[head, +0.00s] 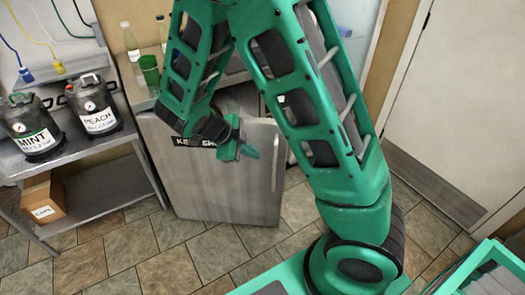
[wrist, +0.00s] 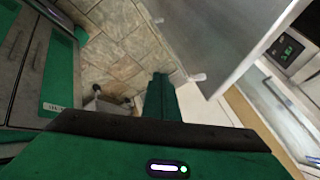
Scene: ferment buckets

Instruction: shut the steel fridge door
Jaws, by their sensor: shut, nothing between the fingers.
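The steel fridge door (head: 190,180) stands in the middle of the head view, a brushed grey panel with a vertical bar handle (head: 276,165) near its right edge. It looks partly open, with a gap showing past its right edge. My gripper (head: 250,151) is shut and empty, in front of the door's upper right part, left of the handle. I cannot tell whether it touches the door. My arm hides part of the door's top.
A steel shelf (head: 95,150) at left holds black kegs labelled MINT (head: 30,127) and PEACH (head: 94,107), with a cardboard box (head: 44,198) below. Bottles and a green cup (head: 149,72) stand on the counter. Tiled floor (head: 185,258) lies clear before the door. A white door (head: 455,105) is at right.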

